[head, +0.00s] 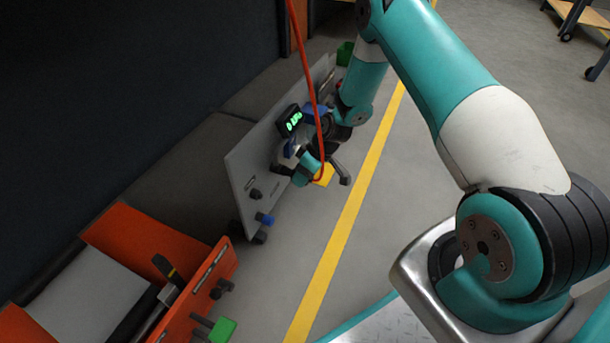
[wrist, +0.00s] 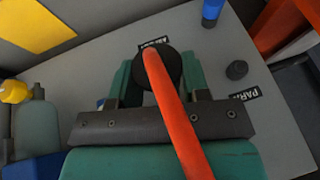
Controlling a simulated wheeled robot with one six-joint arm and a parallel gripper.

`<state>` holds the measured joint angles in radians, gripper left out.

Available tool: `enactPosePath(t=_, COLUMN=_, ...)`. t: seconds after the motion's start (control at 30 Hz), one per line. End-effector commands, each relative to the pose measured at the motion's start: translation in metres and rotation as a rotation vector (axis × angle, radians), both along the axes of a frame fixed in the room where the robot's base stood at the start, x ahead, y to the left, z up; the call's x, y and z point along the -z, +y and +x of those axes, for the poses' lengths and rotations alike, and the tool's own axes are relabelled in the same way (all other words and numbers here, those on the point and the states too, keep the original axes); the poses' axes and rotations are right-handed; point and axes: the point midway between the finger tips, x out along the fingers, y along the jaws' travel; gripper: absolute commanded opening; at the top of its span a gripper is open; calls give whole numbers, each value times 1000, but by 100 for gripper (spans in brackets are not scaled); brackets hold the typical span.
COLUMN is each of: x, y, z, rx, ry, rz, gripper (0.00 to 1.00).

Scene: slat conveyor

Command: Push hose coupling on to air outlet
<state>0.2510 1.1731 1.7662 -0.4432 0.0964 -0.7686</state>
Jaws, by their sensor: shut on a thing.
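The red hose (head: 309,75) hangs from above and runs down to my gripper (head: 302,170) at the grey panel (head: 240,165). In the wrist view, the hose (wrist: 170,100) ends in a round black coupling (wrist: 173,66). My gripper (wrist: 160,76) is shut on this coupling, with a teal finger on each side. The coupling is in front of the panel (wrist: 110,50), beside a partly covered label (wrist: 153,44) that starts with "A". The air outlet is hidden behind the coupling and fingers. I cannot tell whether the coupling touches it.
A black knob (wrist: 237,70) and a blue-capped fitting (wrist: 212,10) stand close by on the panel. A green-lit display (head: 291,122) sits near my wrist. The floor right of the yellow line (head: 345,225) has free room.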

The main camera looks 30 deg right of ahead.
Motion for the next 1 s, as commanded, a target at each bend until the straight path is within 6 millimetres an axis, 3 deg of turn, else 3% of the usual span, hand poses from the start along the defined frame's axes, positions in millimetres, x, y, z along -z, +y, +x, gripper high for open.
enactPosePath(t=0.03, x=0, y=1, z=1, rx=-1, ry=0, rz=0, gripper=14)
enactPosePath(t=0.07, x=0, y=0, z=1, rx=0, ry=0, rz=0, gripper=50)
enactPosePath(t=0.17, x=0, y=0, z=1, rx=0, ry=0, rz=0, gripper=72)
enactPosePath(t=0.43, x=-1, y=0, z=0, rx=1, ry=0, rz=0, gripper=72)
enactPosePath(t=0.57, x=-11, y=-3, z=-1, rx=2, ry=1, rz=0, gripper=72)
enactPosePath(t=1.0, x=-107, y=-44, z=-20, rx=3, ry=-2, rz=-1, gripper=72)
